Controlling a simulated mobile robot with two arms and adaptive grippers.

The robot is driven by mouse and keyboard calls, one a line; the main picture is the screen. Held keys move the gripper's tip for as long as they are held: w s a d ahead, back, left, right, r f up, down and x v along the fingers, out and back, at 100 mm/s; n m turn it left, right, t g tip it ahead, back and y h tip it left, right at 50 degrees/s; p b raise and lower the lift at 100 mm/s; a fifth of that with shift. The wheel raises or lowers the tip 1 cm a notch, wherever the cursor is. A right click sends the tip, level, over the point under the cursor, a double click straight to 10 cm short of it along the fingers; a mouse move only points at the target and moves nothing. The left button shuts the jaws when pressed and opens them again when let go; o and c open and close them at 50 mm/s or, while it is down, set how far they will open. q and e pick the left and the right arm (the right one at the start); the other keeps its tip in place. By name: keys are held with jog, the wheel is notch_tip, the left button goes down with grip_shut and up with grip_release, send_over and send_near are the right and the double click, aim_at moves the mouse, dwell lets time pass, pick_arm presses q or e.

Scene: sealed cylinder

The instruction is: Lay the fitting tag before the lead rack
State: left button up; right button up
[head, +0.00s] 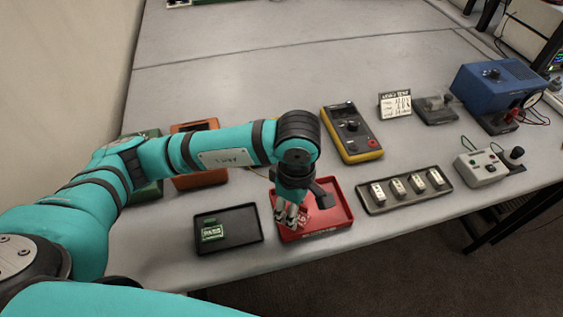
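A green tag with white lettering (212,232) lies in a black tray (250,245) near the table's front edge. A red and white tag (303,219) lies in the red tray (340,222) to its right, partly hidden by my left gripper. My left gripper (287,216) points down over the red tray, with its fingertips close to the red tag. I cannot tell whether its fingers are apart or closed on the tag. I cannot make out a lead rack for certain. My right gripper is not in view.
Behind my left arm stand a green box (150,192) and an orange-brown box (200,180), both partly hidden. A yellow multimeter (351,133), a printed card (396,104), a black tray of several white modules (405,187) and a blue device (499,86) stand rightward.

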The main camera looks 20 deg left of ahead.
pick_arm(q)
jog(key=w+a+p, duration=0.1)
jog(key=w, duration=0.2)
jog(key=w+a+p, duration=0.1)
jog(key=w+a, duration=0.1)
jog(key=w, duration=0.2)
jog(key=w+a+f+p, duration=0.1)
jog(key=w+a+p, duration=0.1)
jog(key=w, duration=0.1)
jog(key=shift+w+a, duration=0.25)
jog(key=shift+w, duration=0.1)
jog(key=shift+w+a, duration=0.2)
jog(key=shift+w, duration=0.3)
notch_tip(320, 180, down, 3)
jog(key=shift+w+a+f+p, duration=0.1)
jog(key=shift+p, duration=1)
jog(key=shift+f, duration=0.25)
jog(key=shift+f+b, duration=0.2)
jog(key=shift+b, duration=0.1)
jog(key=o, duration=0.5)
jog(key=shift+o, duration=0.2)
